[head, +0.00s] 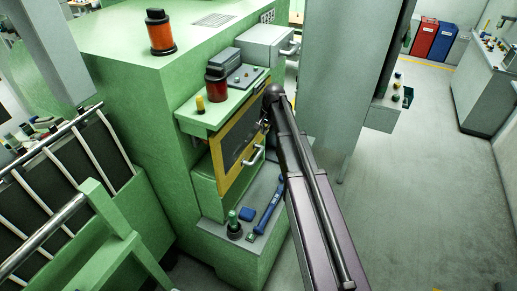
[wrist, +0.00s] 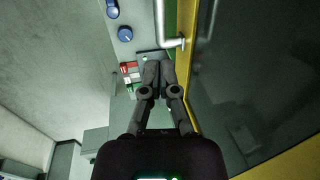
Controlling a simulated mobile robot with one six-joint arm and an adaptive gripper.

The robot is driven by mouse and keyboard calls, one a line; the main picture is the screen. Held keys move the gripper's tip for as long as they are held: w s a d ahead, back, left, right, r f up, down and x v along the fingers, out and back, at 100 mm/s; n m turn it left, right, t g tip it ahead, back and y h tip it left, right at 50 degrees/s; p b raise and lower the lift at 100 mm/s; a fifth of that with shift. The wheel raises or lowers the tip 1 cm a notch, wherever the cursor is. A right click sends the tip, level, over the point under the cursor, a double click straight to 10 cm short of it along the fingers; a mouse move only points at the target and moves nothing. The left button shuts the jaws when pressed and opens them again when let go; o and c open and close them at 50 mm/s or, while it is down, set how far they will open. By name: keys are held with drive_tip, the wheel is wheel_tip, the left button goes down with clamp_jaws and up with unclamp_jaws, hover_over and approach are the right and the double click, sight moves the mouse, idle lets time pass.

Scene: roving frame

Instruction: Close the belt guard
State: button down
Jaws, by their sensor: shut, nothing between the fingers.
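The belt guard (head: 228,153) is a yellow-framed panel with a dark window on the side of the green machine. A pale bar handle (head: 253,156) is on its lower right part. I cannot tell whether the guard stands slightly ajar. In the wrist view the guard's dark pane (wrist: 265,75) fills the right side, and the handle (wrist: 168,43) is at upper middle. My gripper (wrist: 158,66) is shut and empty, its fingertips just below the handle in that picture and beside the yellow edge. I cannot tell whether it touches. In the head view my arm mostly hides it.
Below the guard is a pale ledge (head: 268,185) with a blue tool (head: 268,209), a small blue block (head: 246,213) and a green-topped knob (head: 233,222). A green control shelf (head: 205,120) juts out above the guard. A grey cabinet (head: 335,70) stands behind my arm. Open floor (head: 420,190) lies right.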

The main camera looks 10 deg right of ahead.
sight(257, 155)
drive_tip(key=shift+f, duration=0.15)
idle(0.3)
drive_tip(key=f+b, duration=0.4)
drive_tip(key=w+a+f+b, duration=0.1)
drive_tip(key=f+b, duration=0.4)
drive_tip(key=a+f+b, duration=0.1)
drive_tip(key=f+b, duration=0.3)
drive_tip(key=shift+w+a+f+b, duration=0.1)
drive_tip(key=shift+w+f+b, duration=0.2)
drive_tip(key=shift+b, duration=0.1)
idle(0.3)
idle(0.4)
drive_tip(key=shift+f+b, duration=0.3)
drive_tip(key=shift+b, duration=0.05)
wheel_tip(257, 155, down, 24)
drive_tip(key=b, duration=2.3)
drive_tip(key=shift+r, duration=0.45)
drive_tip(key=shift+r, duration=0.1)
